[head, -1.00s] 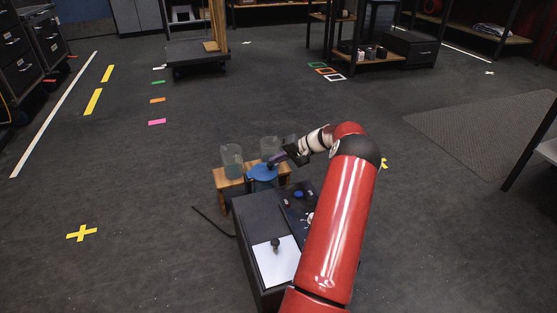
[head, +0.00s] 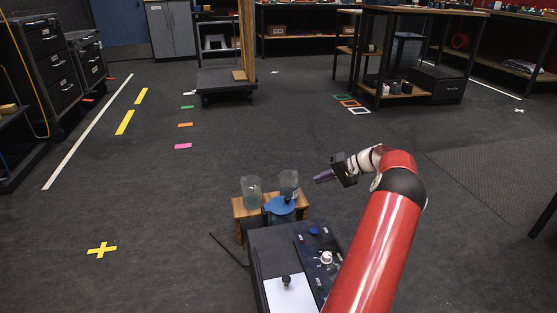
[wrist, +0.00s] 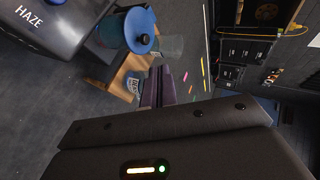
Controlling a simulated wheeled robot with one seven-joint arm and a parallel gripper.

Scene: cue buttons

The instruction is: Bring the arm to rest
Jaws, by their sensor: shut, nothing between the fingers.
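My gripper (head: 324,176) is shut and empty. In the head view it is raised to the right of the small wooden stand, apart from everything. In the wrist view its purple fingers (wrist: 157,88) are together, pointing past the stand. My red arm covers part of the right side of the dark box (head: 262,240). The box's panel shows a blue button (head: 314,231) and a pale round knob (head: 326,258). A white plate with a black knob (head: 286,281) is on its front part. The wrist view shows the box's HAZE lettering (wrist: 30,17).
The wooden stand (head: 240,208) holds clear containers (head: 252,190). A blue round top (head: 280,205) is in front of them and shows in the wrist view (wrist: 139,30). A platform cart (head: 226,85) is farther back. The floor left of the box is mostly clear.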

